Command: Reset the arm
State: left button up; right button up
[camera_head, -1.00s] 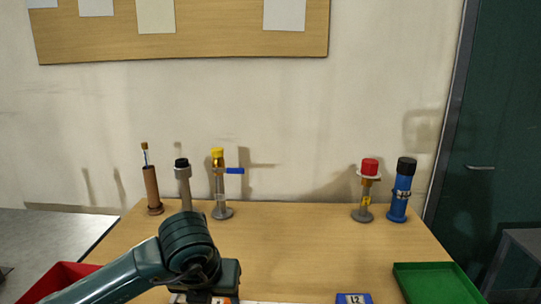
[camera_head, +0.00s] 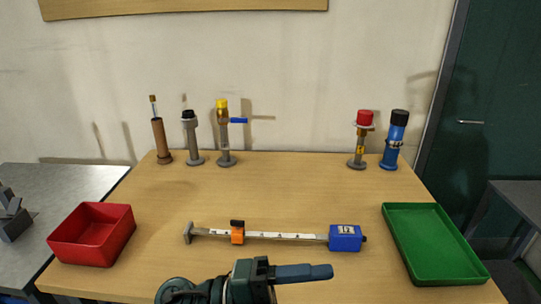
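My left arm comes in along the bottom edge, left of centre. Its gripper (camera_head: 303,273) points right, just in front of the rail on the table. It is seen edge-on, so I cannot tell whether its fingers are open or shut; nothing held shows. My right arm and gripper are not in view. The white marked rail (camera_head: 285,236) lies across the table, with an orange slider (camera_head: 237,234) near its left end and a blue block (camera_head: 345,238) at its right end. The gripper appears apart from the rail.
A red bin (camera_head: 62,252) stands at the left and a green tray (camera_head: 462,281) at the right. Upright at the back are a brown holder (camera_head: 161,141), a black-topped grey stand (camera_head: 193,143), a yellow-capped stand (camera_head: 222,131), a red-capped stand (camera_head: 359,145) and a blue cylinder (camera_head: 393,145). The mid-table is clear.

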pick_arm(q)
jog(key=w+a+f+n+t+y, duration=0.3)
jog(key=w+a+n+t+y, duration=0.15)
jog(key=n+t, duration=0.55)
jog(key=w+a+f+n+t+y, duration=0.35)
jog(key=a+n+t, duration=0.35)
jog(key=n, duration=0.4)
jog(key=s+a+f+n+g+y, duration=0.2)
jog(key=s+a+f+n+y, duration=0.1)
jog(key=f, duration=0.4)
jog(key=s+a+f+n+g+y, duration=0.2)
jog(key=s+f+n, duration=0.1)
jog(key=f, duration=0.4)
jog(key=s+a+f+n+g+y, duration=0.1)
jog(key=s+a+f+n+y, duration=0.2)
jog(key=f, duration=0.4)
jog(key=shift+s+a+f+n+g+y, duration=0.35)
jog(key=shift+s+n, duration=0.25)
jog(key=shift+s, duration=0.55)
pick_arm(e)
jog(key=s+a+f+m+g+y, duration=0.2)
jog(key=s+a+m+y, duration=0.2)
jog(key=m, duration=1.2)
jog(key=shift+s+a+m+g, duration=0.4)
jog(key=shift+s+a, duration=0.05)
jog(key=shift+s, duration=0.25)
